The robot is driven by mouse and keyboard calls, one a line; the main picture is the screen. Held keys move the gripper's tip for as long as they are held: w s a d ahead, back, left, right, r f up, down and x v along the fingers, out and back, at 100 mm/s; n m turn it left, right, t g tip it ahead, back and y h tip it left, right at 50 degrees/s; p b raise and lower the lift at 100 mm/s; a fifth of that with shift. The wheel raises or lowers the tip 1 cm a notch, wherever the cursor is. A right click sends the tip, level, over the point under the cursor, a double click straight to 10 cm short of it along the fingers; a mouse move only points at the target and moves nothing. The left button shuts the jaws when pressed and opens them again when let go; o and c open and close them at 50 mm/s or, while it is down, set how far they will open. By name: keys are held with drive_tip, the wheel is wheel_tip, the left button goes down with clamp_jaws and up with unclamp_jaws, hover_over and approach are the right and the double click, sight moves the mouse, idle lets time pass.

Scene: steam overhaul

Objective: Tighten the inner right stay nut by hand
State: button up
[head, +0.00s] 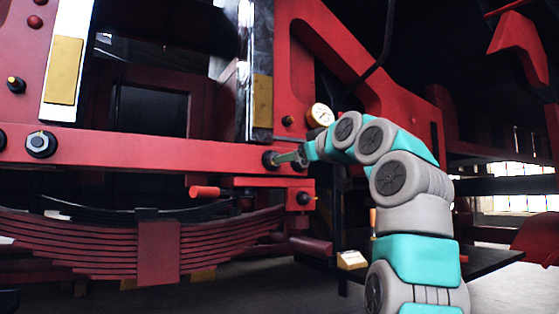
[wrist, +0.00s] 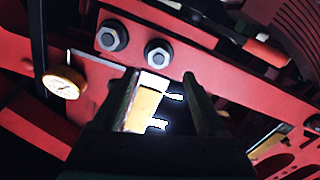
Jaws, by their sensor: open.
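The inner right stay nut (head: 269,160) is a dark nut with a lighter stud end near the right end of the red horizontal stay bar (head: 160,150). In the wrist view it is the right one of two nuts (wrist: 158,53), and the other is the outer right nut (wrist: 112,36). My gripper (head: 281,158) is at the nut's right side in the head view. In the wrist view my gripper (wrist: 161,74) is open and empty. Its fingers point toward the inner nut, which shows just beyond the tips. Contact cannot be told.
A pressure gauge (head: 320,115) is close above my wrist; it also shows in the wrist view (wrist: 64,83). A red handle (head: 205,192) and a leaf spring (head: 150,243) lie below the bar. The inner left nut (head: 41,144) is at the far left. A dark bench (head: 480,262) stands behind my arm.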

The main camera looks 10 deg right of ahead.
drive_tip(key=p+x, duration=0.3)
drive_tip(key=x, duration=0.4)
drive_tip(key=shift+w+r+p, duration=0.2)
drive_tip(key=shift+w+p, duration=0.1)
drive_tip(key=shift+p, duration=0.1)
clamp_jaws()
idle(0.3)
